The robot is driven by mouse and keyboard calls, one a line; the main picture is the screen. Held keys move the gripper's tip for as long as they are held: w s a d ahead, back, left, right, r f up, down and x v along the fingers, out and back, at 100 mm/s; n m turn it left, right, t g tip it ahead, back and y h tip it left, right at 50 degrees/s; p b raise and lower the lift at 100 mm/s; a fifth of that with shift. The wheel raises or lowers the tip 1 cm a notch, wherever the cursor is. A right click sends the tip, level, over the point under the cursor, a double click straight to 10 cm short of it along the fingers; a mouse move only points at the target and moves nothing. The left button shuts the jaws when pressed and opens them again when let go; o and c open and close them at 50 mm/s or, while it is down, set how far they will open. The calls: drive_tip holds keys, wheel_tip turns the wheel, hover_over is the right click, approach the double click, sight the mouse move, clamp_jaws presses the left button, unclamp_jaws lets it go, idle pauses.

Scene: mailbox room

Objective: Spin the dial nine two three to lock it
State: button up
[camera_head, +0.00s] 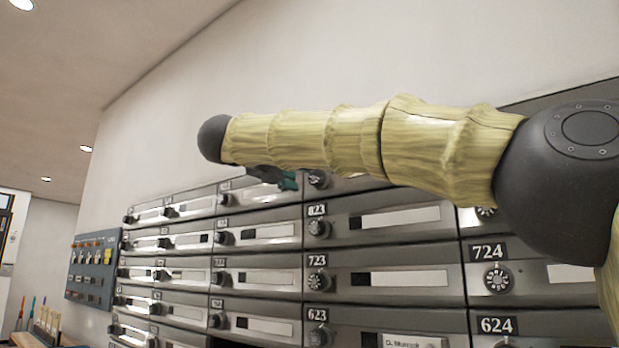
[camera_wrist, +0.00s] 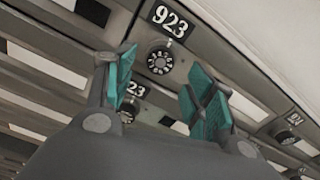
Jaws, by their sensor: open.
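The dial of box 923 (camera_wrist: 159,60) is a round dark knob with white marks, below its black "923" plate (camera_wrist: 169,20) in the wrist view. My gripper (camera_wrist: 163,86), with teal finger pads, is open and empty. The dial shows in the gap between the fingers, near their tips; I cannot tell whether they touch it. In the head view my gripper (camera_head: 273,178) is partly hidden under my arm. A dial (camera_head: 318,179) just right of it, above box 823, fits 923, but its plate is hidden.
Dial 823 (camera_head: 319,228) and dial 723 (camera_head: 316,280) sit below in the same column. Dial 724 (camera_head: 497,279) is to the right. A blue-grey panel (camera_head: 92,268) hangs on the far left wall. The wall above the boxes is bare.

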drive_tip(key=v, duration=0.8)
idle(0.4)
